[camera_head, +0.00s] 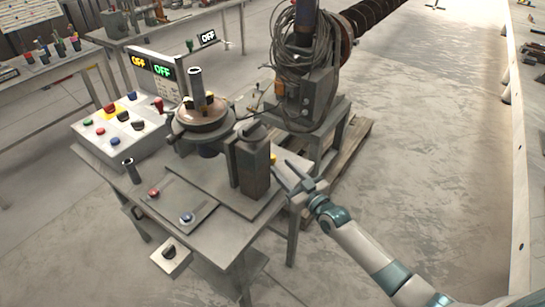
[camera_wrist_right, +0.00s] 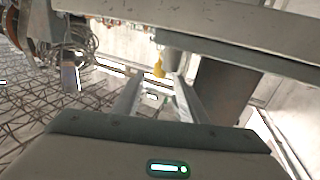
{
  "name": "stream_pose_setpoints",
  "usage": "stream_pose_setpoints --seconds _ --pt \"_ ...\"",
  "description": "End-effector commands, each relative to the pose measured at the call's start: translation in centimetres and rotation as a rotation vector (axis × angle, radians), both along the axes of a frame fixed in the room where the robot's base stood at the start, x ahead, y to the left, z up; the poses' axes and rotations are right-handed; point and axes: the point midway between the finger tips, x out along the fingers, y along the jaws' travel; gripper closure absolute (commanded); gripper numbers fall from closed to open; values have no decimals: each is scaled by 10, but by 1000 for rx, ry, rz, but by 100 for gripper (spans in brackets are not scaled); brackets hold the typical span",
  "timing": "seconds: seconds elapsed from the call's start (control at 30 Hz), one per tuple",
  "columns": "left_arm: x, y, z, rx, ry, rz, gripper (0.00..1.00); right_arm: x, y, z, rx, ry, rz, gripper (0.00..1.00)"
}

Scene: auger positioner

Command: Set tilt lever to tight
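A small yellow knob (camera_head: 273,158) shows beside the dark upright block (camera_head: 252,165) on the positioner's table, on the side facing my right gripper. It seems to be the end of the tilt lever, whose shaft is mostly hidden in the head view. In the right wrist view the yellow knob (camera_wrist_right: 159,68) hangs just beyond the space between my fingertips. My right gripper (camera_head: 285,172) is open and empty, its fingers pointing toward the block and knob, apparently without touching. Tight or loose markings cannot be read. My left gripper is not in view.
The steel table (camera_head: 215,247) carries the round positioner plate (camera_head: 202,113) and a control box (camera_head: 112,128) with several buttons. A machine with coiled cables (camera_head: 305,45) stands behind on a pallet (camera_head: 352,150). The floor to the right (camera_head: 440,170) is clear.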

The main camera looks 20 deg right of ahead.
Motion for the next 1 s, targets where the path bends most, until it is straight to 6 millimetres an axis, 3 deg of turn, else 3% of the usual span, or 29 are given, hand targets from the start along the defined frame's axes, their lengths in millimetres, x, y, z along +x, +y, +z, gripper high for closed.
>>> stream_pose_setpoints --seconds 0.2,0.4,0.9,1.0 --pt "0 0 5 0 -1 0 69 34 10 2 -1 -1 0 61" --pt "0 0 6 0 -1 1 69 54 16 1 -1 -1 0 61" --pt "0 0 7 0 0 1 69 62 19 0 -1 -1 0 61" --pt "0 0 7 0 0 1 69 62 19 0 -1 -1 0 85"
